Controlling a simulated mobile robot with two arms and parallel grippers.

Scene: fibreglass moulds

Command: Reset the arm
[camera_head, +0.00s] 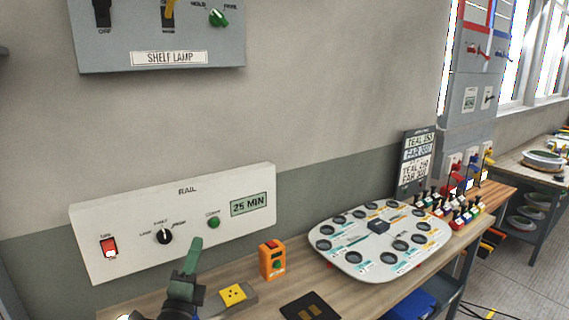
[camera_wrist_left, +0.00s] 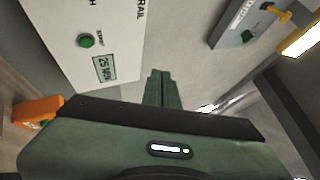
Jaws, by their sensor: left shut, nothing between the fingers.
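My left gripper (camera_head: 196,243) is green and comes up from the bottom of the head view. It points up in front of the lower edge of the white RAIL panel (camera_head: 120,225). Its fingers are together with nothing between them. In the left wrist view the shut fingers (camera_wrist_left: 162,82) point away from the camera, beside the RAIL panel (camera_wrist_left: 105,25). The panel carries a red lit switch (camera_head: 109,247), a black knob (camera_head: 164,236), a green button (camera_head: 214,222) and a display reading 25 MIN (camera_head: 249,204). My right gripper is not in view.
An orange box (camera_head: 272,260) and a yellow socket block (camera_head: 233,295) sit on the wooden bench (camera_head: 318,275). A white tray with round holes (camera_head: 350,268) lies to the right. A grey SHELF LAMP panel (camera_head: 110,58) hangs above. The wall between the panels is bare.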

